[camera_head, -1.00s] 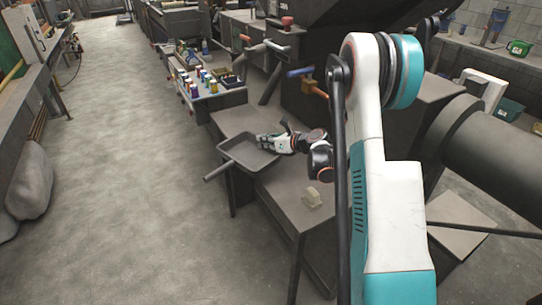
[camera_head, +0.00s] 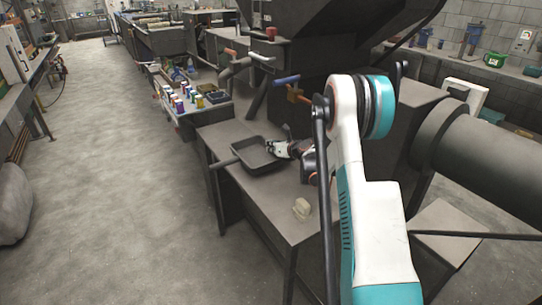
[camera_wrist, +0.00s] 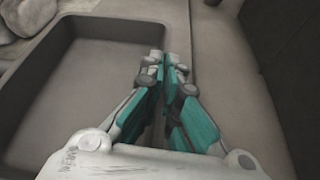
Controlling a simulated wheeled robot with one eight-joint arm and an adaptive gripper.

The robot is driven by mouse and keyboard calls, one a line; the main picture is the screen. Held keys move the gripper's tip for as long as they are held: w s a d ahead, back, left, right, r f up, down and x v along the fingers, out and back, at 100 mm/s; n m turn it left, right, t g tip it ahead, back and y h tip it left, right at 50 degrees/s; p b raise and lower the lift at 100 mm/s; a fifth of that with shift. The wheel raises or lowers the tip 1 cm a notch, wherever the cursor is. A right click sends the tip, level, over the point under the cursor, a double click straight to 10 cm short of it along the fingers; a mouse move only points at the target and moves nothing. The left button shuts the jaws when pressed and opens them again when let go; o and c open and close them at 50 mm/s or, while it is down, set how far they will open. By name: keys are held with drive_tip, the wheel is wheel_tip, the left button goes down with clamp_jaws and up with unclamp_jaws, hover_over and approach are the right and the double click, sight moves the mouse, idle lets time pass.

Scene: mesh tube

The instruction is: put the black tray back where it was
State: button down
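The black tray (camera_head: 256,160) is a shallow, empty rectangular pan at the dark metal bench (camera_head: 278,212). My gripper (camera_head: 270,148) is at the tray's right side. In the wrist view, the tray (camera_wrist: 95,90) fills the left side, and my gripper's fingers (camera_wrist: 165,64) close together across its side wall. The pinched part of the rim is hidden between the fingers.
Behind is a low cart (camera_head: 209,108) with several small colored containers. A large dark machine stands to the right. The floor (camera_head: 120,190) at left is open.

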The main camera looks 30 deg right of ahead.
wheel_tip(320, 180, down, 3)
drive_tip(key=shift+f+b, duration=0.1)
drive_tip(key=shift+b, duration=0.4)
drive_tip(key=c, duration=2.3)
unclamp_jaws()
drive_tip(key=o, duration=0.5)
